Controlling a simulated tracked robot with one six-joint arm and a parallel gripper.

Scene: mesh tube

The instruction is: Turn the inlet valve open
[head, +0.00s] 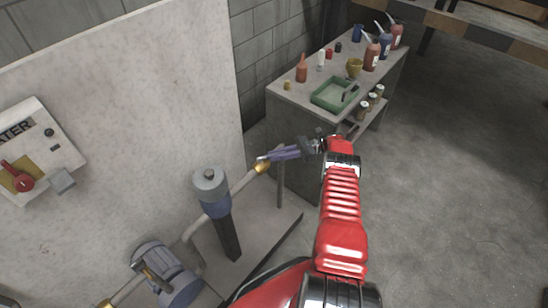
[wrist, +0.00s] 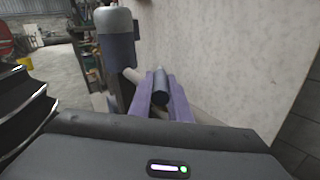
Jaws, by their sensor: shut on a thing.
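The inlet valve appears to be the brass fitting (head: 262,167) at the right end of the pale pipe in the head view. My gripper (head: 272,155) is beside it, with its purple fingers reaching left to the valve. In the wrist view, the two fingers of my gripper (wrist: 161,98) are closed around a dark blue-grey valve handle (wrist: 161,86), whose rounded end shows between them. In the head view the fingers hide most of the handle, so its angle to the pipe cannot be told.
A grey-capped blue cylinder (head: 211,188) stands left of the valve, also in the wrist view (wrist: 116,40). A blue pump motor (head: 168,272) sits lower left. A pale panel (head: 130,100) rises behind. A cluttered bench (head: 290,98) stands beyond; floor at right is clear.

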